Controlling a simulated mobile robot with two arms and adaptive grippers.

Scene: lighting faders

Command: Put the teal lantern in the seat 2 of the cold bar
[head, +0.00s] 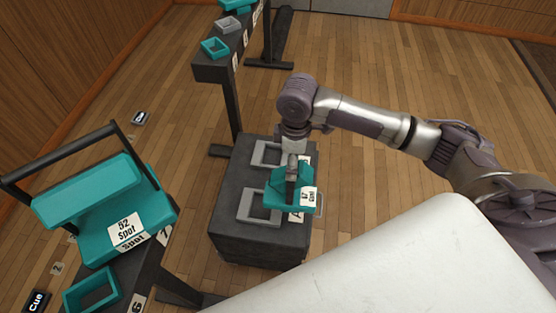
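A small teal lantern (277,197) with a white label is over the right side of a dark case. My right gripper (292,172) comes down from above and appears shut on its dark handle. I cannot tell if the lantern touches the case. A larger-looking teal lantern (88,190), labelled "52 Spot", stands on the near bar at the left, its black handle upright. The near bar (140,275) also bears an empty teal seat (90,291). The far bar (212,70) bears teal and grey seats. I cannot tell which is the cold bar. My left gripper is out of view.
The dark case (233,235) carries grey square frames (245,207). A white surface (400,255) fills the lower right. Small "Cue" markers (140,118) lie on the wooden floor, which is clear behind my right arm.

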